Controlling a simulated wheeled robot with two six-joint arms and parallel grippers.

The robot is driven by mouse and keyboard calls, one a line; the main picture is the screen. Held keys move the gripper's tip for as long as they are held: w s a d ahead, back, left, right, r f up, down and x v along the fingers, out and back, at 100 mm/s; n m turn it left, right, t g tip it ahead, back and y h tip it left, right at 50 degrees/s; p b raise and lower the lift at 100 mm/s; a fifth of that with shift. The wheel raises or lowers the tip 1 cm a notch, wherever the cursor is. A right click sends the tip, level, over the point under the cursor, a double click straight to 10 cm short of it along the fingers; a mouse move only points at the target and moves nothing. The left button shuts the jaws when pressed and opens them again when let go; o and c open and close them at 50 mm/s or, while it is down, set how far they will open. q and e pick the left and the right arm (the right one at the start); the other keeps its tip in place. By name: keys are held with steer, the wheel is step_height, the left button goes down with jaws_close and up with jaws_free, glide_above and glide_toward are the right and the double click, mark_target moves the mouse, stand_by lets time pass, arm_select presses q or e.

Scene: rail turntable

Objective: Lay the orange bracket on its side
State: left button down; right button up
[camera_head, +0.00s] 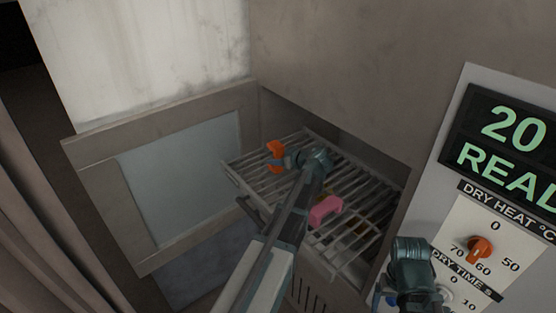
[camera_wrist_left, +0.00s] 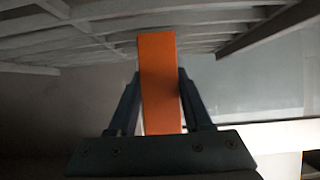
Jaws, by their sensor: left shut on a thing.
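The orange bracket (camera_head: 275,152) is at the far left part of the slatted rack (camera_head: 375,182) in the head view. My left gripper (camera_head: 279,160) is shut on it; the arm reaches in over the rack from below. In the left wrist view the orange bracket (camera_wrist_left: 160,82) stands as a narrow orange face between the two dark fingers of my left gripper (camera_wrist_left: 160,90). Whether it touches the slats is unclear. My right arm's teal end (camera_head: 412,265) shows low at the right, apart from the rack; its fingers do not show clearly.
A pink bracket (camera_head: 326,210) rests on the rack, right of my left arm. A control panel with a lit display (camera_head: 510,140) and an orange knob (camera_head: 481,249) stands at the right. A framed panel (camera_head: 185,180) is left of the rack. The rack's far right part is clear.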

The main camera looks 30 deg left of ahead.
arm_select(q)
steer(key=shift+f+b, duration=0.45)
steer(key=shift+b, duration=0.05)
stand_by(0.5)
steer(key=shift+c, duration=1.2)
jaws_free()
steer(key=p+v, duration=0.7)
steer(key=v, duration=0.7)
steer(key=shift+s+a+f, duration=0.1)
steer(key=shift+a, duration=0.05)
steer(key=b+x, duration=0.6)
steer(key=x, duration=0.6)
steer(key=shift+f, duration=0.15)
steer(key=shift+w+a+f+b, duration=0.25)
steer(key=shift+w+a+b, duration=0.2)
steer(key=shift+a, duration=0.2)
